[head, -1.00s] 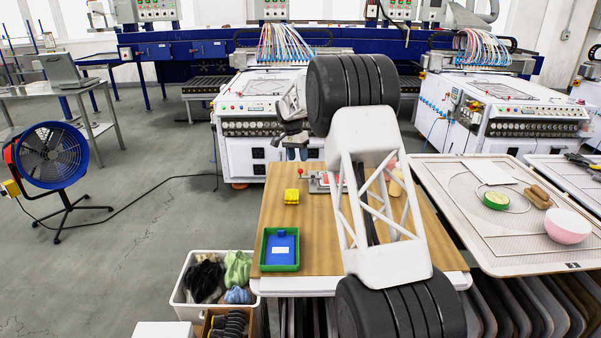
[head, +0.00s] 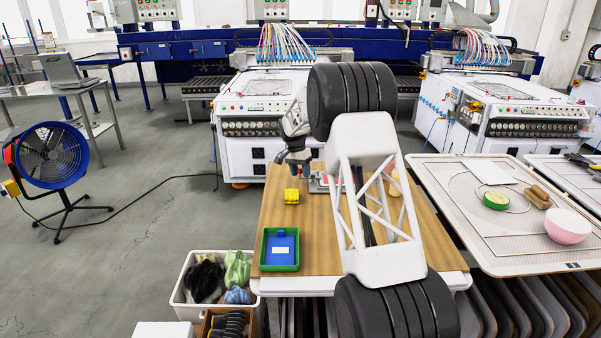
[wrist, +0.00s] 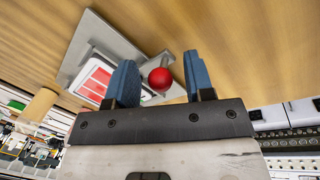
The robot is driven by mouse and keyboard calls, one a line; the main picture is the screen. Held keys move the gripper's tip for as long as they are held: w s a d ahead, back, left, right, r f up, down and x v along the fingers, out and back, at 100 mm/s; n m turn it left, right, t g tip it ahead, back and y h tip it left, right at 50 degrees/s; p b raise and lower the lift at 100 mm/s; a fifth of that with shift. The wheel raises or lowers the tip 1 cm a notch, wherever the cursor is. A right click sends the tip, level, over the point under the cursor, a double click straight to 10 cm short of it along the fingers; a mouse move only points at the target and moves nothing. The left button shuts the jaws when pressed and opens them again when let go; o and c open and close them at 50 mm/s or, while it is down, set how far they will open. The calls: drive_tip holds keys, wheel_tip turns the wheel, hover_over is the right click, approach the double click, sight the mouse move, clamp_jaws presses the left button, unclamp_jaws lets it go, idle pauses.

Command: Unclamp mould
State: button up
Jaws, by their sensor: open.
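The clamp's red ball knob (wrist: 160,79) shows in the wrist view between the two blue fingers of my gripper (wrist: 160,80). The fingers are open, with a gap on either side of the knob; I cannot tell if it lies at fingertip depth. A grey metal base plate (wrist: 88,42) and a red and white block (wrist: 97,78), seemingly the mould, are at the left, partly hidden by a finger. In the head view my gripper (head: 294,164) hangs over the far left of the wooden table beside the fixture (head: 317,184), which my arm partly covers.
A yellow block (head: 291,197) and a green tray (head: 265,262) holding a blue item sit on the wooden table (head: 318,250). A grey-framed board (head: 470,230) with a pink bowl (head: 567,226) adjoins at the right.

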clamp_jaws()
drive_tip(key=shift+s+n, duration=0.15)
drive_tip(key=shift+n, duration=0.15)
drive_tip(key=shift+s+d+n+t, duration=0.1)
drive_tip(key=shift+s+n+t, duration=0.35)
drive_tip(key=shift+n, duration=0.85)
drive_tip(key=n, duration=0.1)
drive_tip(key=s+n, duration=0.1)
drive_tip(key=n, duration=0.1)
drive_tip(key=shift+s+d, duration=0.3)
drive_tip(key=n, duration=0.2)
drive_tip(key=s+d+n+t, duration=0.1)
drive_tip(key=n, duration=0.1)
drive_tip(key=shift+s, duration=0.1)
drive_tip(key=n, duration=0.1)
drive_tip(key=d+n, duration=0.1)
drive_tip(key=shift+s+n+t, duration=0.25)
drive_tip(key=shift+s+n, duration=0.05)
drive_tip(key=n, duration=0.1)
drive_tip(key=d+n, duration=0.1)
drive_tip(key=n, duration=0.1)
drive_tip(key=d+n, duration=0.1)
drive_tip(key=n, duration=0.1)
drive_tip(key=shift+s+d+t+y, duration=0.1)
drive_tip(key=shift+s+t+y, duration=0.15)
drive_tip(key=shift+t+y, duration=0.05)
